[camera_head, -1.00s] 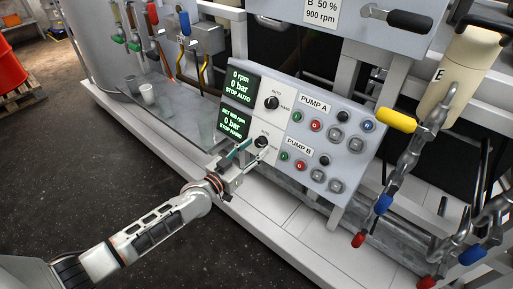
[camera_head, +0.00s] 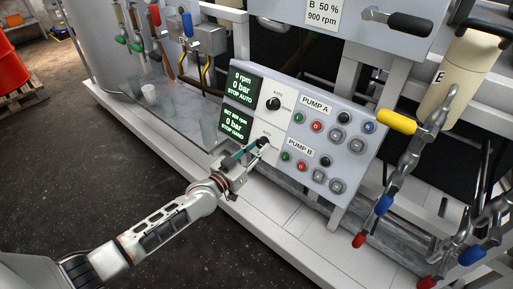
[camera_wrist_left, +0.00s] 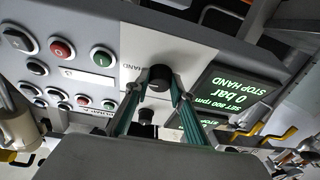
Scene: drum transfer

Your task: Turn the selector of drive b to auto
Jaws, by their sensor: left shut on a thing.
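The selector of pump B (camera_head: 262,142) is a black knob on the lower part of the tilted grey panel (camera_head: 356,147), beside AUTO and HAND marks. My left gripper (camera_head: 257,146) is shut on this knob; in the left wrist view its two green fingers (camera_wrist_left: 158,84) sit on both sides of the knob (camera_wrist_left: 160,74). The lower display (camera_head: 235,121) reads 0 bar and STOP HAND. It also shows in the left wrist view (camera_wrist_left: 235,95). The upper display (camera_head: 242,84) reads STOP AUTO. My right gripper is not in view.
The pump A selector (camera_head: 273,103) is just above the held knob. Several push buttons sit to the right on the panel. Pipes with coloured valve handles (camera_head: 396,121) are at right.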

